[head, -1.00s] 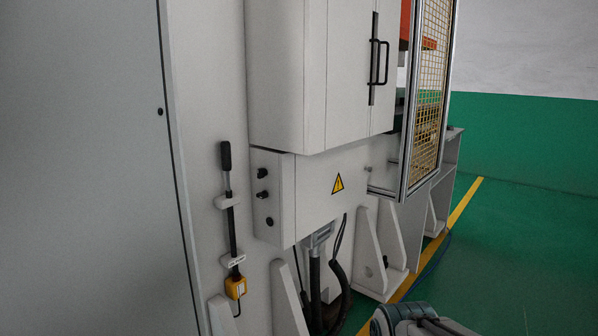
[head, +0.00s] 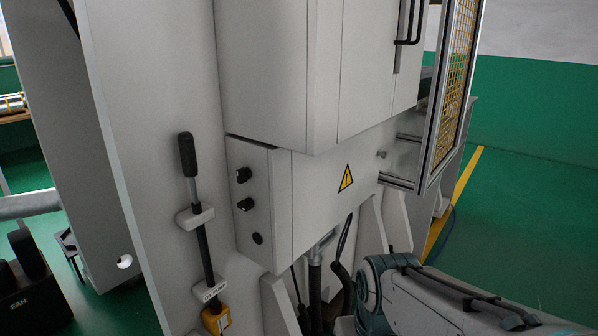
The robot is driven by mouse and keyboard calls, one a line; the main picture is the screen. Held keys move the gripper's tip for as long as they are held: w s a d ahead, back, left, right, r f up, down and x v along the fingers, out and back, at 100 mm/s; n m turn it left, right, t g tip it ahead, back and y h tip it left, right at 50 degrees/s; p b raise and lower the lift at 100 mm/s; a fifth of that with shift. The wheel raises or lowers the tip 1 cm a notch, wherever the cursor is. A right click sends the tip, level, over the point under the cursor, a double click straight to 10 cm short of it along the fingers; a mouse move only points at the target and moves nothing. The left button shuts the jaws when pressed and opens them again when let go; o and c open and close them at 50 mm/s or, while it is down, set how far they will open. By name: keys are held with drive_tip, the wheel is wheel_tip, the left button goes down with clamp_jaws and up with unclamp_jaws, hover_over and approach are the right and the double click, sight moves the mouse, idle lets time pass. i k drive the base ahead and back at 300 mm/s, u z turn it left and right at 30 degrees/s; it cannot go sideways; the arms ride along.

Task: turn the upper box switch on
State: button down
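The grey switch box (head: 318,203) is fixed to the machine's side, under a larger cabinet. Its narrow left face carries a vertical row of black controls. The upper switch (head: 243,175) is a black knob near the top of that face. A second knob (head: 246,204) sits just below it, and a flatter round black part (head: 258,238) is lowest. The knobs are too small to read their setting. Part of my arm (head: 425,300) shows at the lower right, apart from the box. My gripper is not in view.
A black-handled lever (head: 188,155) stands left of the box, with a yellow box (head: 216,320) below it. The mesh guard door (head: 455,90) is at the right. A black case marked FAN (head: 35,295) is at lower left. Green floor is open at right.

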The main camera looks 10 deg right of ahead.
sight(244, 174)
drive_tip(key=k, duration=1)
drive_tip(key=z, duration=1.1)
drive_tip(key=i, duration=1.3)
drive_tip(key=u, duration=1.6)
